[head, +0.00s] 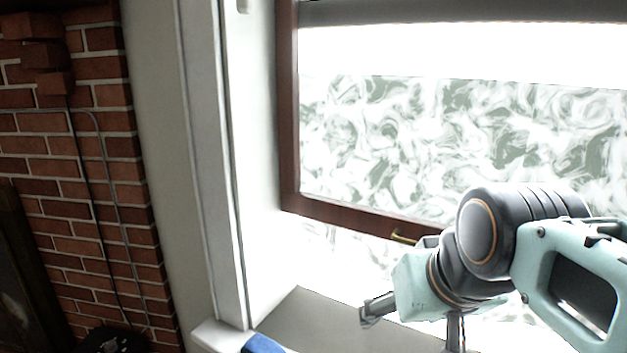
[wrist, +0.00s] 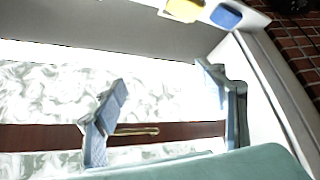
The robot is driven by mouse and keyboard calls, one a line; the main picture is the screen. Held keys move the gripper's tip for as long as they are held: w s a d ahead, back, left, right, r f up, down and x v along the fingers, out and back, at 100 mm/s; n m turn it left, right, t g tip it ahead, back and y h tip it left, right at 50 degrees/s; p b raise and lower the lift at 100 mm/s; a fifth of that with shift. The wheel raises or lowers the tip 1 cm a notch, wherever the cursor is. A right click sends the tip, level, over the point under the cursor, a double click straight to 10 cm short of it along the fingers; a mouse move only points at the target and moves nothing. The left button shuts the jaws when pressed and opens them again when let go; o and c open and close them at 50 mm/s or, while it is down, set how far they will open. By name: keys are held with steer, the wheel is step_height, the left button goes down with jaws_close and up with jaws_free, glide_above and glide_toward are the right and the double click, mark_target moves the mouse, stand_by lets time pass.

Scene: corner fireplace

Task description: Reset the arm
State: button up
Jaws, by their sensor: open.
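My gripper (head: 412,330) is in the lower right of the head view, in front of the window and above the pale sill (head: 310,312). Its two fingers are spread apart with nothing between them. In the wrist view the open gripper (wrist: 168,98) shows in front of the window. The window's dark wooden bottom rail (head: 345,216) carries a brass handle (head: 402,238). The handle also shows in the wrist view (wrist: 135,132), between the fingers in the picture; I cannot tell whether a finger touches it.
A blue object (head: 262,344) lies on the sill at the bottom of the head view. The wrist view shows a yellow object (wrist: 185,8) beside it. A white window frame (head: 215,170) and a brick wall (head: 95,190) with cables stand at the left.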

steer(key=s+d+f+m+g, duration=0.1)
steer(key=s+f, duration=0.5)
steer(key=f, duration=0.1)
step_height(320, 180, up, 25)
steer(key=w+p, duration=0.1)
steer(key=p, duration=2.3)
steer(key=shift+h, duration=0.4)
